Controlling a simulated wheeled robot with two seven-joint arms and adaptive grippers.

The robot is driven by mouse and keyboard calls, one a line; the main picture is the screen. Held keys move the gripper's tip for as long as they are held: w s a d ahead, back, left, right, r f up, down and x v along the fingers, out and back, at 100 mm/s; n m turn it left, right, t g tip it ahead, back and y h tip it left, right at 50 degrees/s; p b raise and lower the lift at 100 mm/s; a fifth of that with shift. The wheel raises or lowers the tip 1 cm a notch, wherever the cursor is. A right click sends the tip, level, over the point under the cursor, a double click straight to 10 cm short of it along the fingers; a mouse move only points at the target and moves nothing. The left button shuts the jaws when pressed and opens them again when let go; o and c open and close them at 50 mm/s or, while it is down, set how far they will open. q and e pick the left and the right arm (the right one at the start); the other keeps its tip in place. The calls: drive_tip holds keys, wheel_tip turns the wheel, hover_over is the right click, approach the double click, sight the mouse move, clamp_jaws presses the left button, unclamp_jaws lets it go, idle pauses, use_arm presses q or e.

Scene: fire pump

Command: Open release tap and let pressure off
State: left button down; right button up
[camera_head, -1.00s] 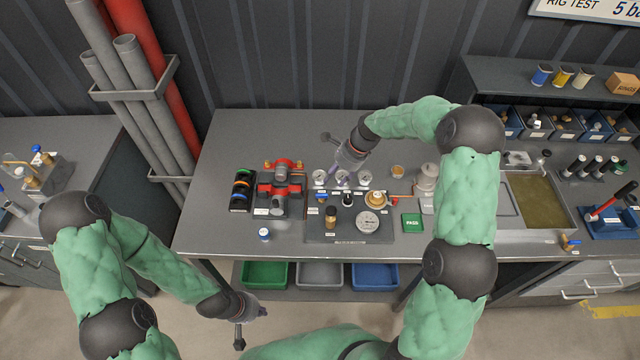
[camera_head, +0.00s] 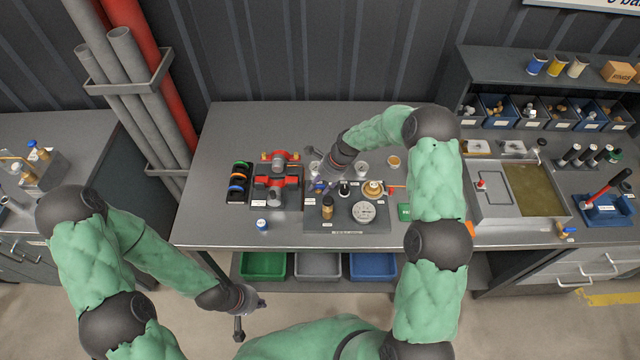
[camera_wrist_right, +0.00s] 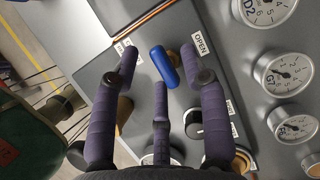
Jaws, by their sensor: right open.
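A blue tap handle (camera_wrist_right: 163,67) stands on the grey test panel (camera_wrist_right: 125,80) beside an OPEN label (camera_wrist_right: 202,40). My right gripper (camera_wrist_right: 158,70) is open, its purple fingers spread around the blue handle. I cannot tell whether any finger touches it. Round white gauges (camera_wrist_right: 285,73) line the right of the wrist view. A larger gauge (camera_head: 363,211) lies on the panel. My left gripper (camera_head: 250,301) hangs in front of the bench; its finger state is unclear.
A black-knobbed valve (camera_wrist_right: 194,123) and a brass fitting (camera_head: 373,189) are close to the tap. A red pump-like unit (camera_head: 278,184) stands left of the panel. A small blue-topped bottle (camera_head: 262,225) is near the front edge.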

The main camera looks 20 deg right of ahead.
clamp_jaws()
